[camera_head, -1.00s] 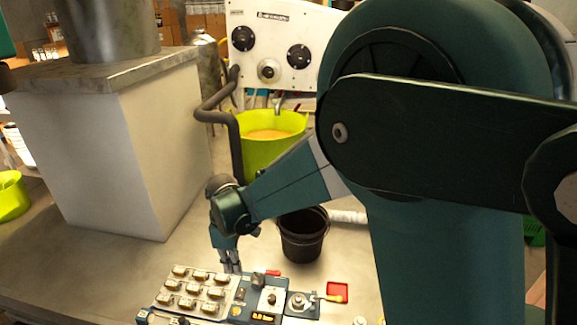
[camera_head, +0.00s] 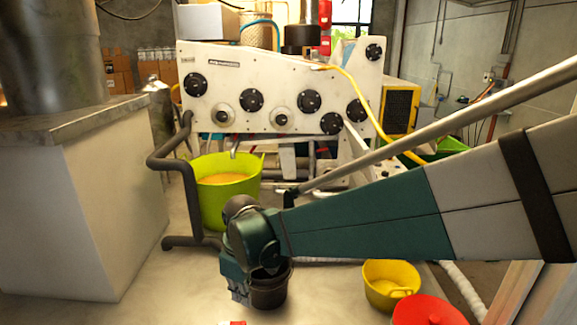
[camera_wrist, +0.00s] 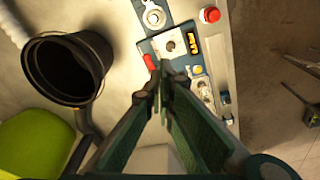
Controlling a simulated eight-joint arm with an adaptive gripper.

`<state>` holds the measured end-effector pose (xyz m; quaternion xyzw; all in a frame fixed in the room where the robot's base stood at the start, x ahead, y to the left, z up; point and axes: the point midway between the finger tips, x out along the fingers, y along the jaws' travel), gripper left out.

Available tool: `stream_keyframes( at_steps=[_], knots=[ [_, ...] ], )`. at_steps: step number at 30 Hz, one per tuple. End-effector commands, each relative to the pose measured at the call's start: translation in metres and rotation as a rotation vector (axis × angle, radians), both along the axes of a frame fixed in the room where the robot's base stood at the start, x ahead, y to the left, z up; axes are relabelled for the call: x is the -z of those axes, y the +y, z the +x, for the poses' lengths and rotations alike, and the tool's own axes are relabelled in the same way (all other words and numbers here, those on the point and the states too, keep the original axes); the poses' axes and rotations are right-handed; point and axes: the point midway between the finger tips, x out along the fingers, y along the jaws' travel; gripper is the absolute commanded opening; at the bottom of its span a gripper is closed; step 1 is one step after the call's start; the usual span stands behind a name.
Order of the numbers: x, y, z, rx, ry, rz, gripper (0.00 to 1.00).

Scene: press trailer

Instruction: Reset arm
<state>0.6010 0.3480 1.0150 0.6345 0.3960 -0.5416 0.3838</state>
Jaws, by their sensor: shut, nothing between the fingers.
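My gripper (camera_head: 240,292) points down in the head view, in front of the black bucket (camera_head: 270,292) and overlapping it in the picture. In the wrist view my gripper (camera_wrist: 161,77) has its fingers together with nothing between them. The fingertips appear over the near edge of a blue and white control panel (camera_wrist: 154,50). I cannot tell the exact height above it. The black bucket (camera_wrist: 68,70) stands to the left of the fingers in the wrist view, apart from them.
A lime-green tub (camera_head: 226,205) with orange contents stands behind the bucket. A large white machine (camera_head: 275,95) is at the back. A pale block (camera_head: 75,200) stands left. A yellow bowl (camera_head: 391,285) and a red lid (camera_head: 428,310) are front right.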

Motion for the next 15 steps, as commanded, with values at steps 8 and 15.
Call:
stream_keyframes(
  at_steps=[8, 15],
  knots=[
    [-0.03, -0.057, -0.007, 0.15, -0.047, 0.037, 0.0],
    [-0.051, -0.103, -0.018, 0.275, -0.089, 0.07, 0.0]
  ],
)
